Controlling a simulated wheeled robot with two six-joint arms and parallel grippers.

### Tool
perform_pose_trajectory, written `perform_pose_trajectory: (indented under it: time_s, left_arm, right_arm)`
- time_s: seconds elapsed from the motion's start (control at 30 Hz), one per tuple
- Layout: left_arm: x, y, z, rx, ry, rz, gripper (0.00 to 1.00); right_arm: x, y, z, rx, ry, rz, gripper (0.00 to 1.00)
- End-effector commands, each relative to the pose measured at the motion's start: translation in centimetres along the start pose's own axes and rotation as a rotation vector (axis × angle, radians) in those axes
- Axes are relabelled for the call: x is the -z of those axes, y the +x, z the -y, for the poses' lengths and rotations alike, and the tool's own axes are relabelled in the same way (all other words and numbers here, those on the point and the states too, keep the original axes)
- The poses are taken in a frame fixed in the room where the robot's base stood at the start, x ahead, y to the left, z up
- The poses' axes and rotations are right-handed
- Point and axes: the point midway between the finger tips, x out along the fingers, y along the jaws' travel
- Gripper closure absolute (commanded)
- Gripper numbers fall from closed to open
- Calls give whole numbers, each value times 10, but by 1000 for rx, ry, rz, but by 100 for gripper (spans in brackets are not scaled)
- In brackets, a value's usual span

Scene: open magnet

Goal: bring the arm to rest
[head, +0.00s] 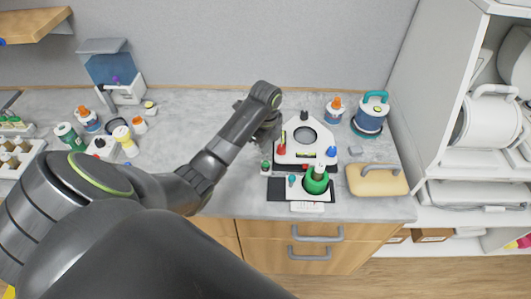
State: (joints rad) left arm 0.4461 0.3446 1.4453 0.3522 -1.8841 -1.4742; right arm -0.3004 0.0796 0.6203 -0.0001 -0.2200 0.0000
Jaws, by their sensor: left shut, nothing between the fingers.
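My left arm reaches in from the left across the lab bench (195,115). Its wrist bends down at the end, and my left gripper (265,138) hangs there, small and partly hidden by the wrist. It is shut with nothing seen in it. It is just left of a white apparatus (306,157) with a round grey plate (306,136). In front of that, a green ring-shaped piece (317,184) sits on a white-and-dark base (282,190). My right gripper is not in view.
A small green bottle (265,167) stands close to my gripper. A teal-handled container (371,114), an orange-capped bottle (335,109) and a tan handled case (377,180) are to the right. The back middle bench is clear.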

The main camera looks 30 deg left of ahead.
Motion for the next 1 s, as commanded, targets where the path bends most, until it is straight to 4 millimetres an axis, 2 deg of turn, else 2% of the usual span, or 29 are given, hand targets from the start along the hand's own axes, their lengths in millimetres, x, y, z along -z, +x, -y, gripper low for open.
perform_pose_trajectory:
  time_s: [0.53, 0.67, 0.77, 0.9, 1.0]
  left_arm:
    - [0, -4, 0, -1, 0, -1, 100]
    - [1, 2, -9, 4, -34, 2, 100]
    - [4, 17, -30, 22, -126, 7, 100]
    - [10, 39, -78, 72, -349, 11, 100]
    - [14, 49, -115, 115, -531, 4, 100]
  right_arm:
    - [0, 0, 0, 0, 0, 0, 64]
    - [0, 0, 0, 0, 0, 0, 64]
    - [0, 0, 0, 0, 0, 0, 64]
    - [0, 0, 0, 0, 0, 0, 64]
    - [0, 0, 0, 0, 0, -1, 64]
